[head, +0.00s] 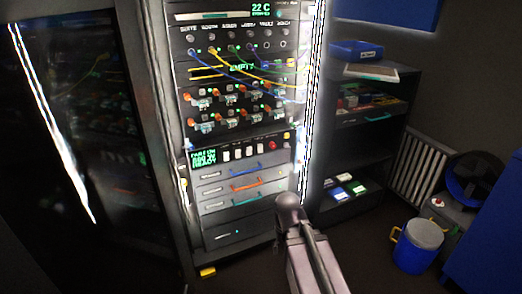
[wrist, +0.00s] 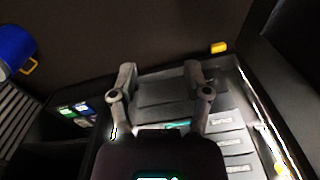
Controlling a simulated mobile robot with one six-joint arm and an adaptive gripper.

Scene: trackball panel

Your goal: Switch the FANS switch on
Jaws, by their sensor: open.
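A row of white switches (head: 237,153) sits on the dark control strip of the rack in the head view, between a green text display (head: 205,159) and a red button (head: 272,145). The labels are too small to read, so I cannot tell which switch is FANS or how it is set. My gripper (wrist: 160,70) is open and empty in the wrist view, its two fingers apart over the rack's lower front. The switch row is not clearly visible in the wrist view. In the head view my arm stands before the rack's lower right, and the fingers cannot be made out.
Drawers with coloured handles (head: 245,187) lie below the switches. Cables (head: 225,66) hang across the upper rack. A shelf unit (head: 375,115) stands to the right, with a radiator (head: 420,168) and blue bucket (head: 417,246) beyond. A yellow block (head: 207,271) lies at the rack's foot.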

